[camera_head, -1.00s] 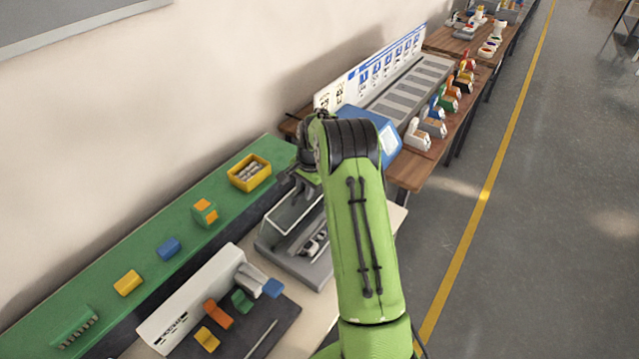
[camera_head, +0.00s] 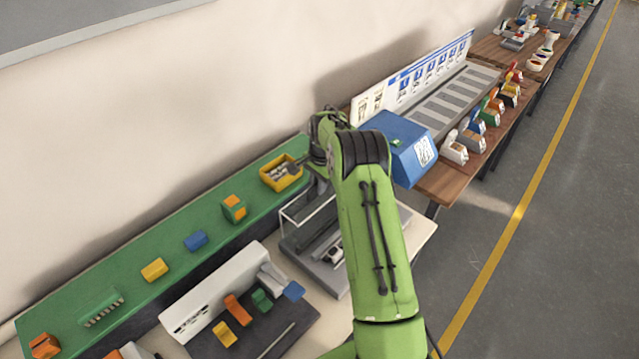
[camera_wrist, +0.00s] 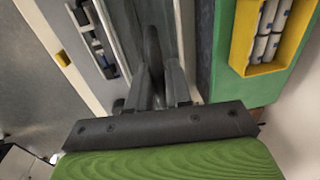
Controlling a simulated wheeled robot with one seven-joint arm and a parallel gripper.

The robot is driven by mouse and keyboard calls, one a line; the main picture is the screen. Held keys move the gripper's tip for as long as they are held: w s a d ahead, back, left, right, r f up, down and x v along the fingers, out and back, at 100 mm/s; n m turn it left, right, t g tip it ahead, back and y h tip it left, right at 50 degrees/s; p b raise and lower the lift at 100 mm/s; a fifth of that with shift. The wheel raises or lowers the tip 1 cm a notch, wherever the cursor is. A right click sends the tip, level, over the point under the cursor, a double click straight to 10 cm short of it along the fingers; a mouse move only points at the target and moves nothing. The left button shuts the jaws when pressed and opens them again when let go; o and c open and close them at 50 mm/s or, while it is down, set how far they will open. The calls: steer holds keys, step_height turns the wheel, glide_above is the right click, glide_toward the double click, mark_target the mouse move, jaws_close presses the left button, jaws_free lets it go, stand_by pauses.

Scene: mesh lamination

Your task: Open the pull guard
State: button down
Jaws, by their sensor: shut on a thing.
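The pull guard (camera_head: 308,208), a clear cover with a pale frame, sits on a grey machine base (camera_head: 335,287) on the light bench. Its far side is partly hidden by my arm. My gripper (camera_head: 303,166) is at the wall side of the guard, beside the yellow bin. In the wrist view my gripper (camera_wrist: 158,80) is shut on a dark upright piece (camera_wrist: 152,45), which looks like the guard's handle. Its fingers hide part of that piece. Small metal parts (camera_wrist: 96,42) show inside the machine at the left of the wrist view.
A yellow bin (camera_head: 268,178) with pale cylinders stands on the green shelf (camera_head: 130,268), close to my gripper; the bin also shows in the wrist view (camera_wrist: 240,50). A blue box (camera_head: 412,165) stands beyond my arm. A white-backed fixture (camera_head: 225,290) lies nearer.

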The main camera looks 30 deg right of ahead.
steer(key=shift+s+f, duration=0.1)
steer(key=shift+f, duration=0.1)
steer(key=c, duration=1.2)
jaws_free()
steer(key=shift+r, duration=0.1)
steer(key=r, duration=1)
steer(key=s+r, duration=0.1)
steer(key=r, duration=0.4)
steer(key=shift+s+d+r, duration=0.1)
steer(key=shift+d+r, duration=0.15)
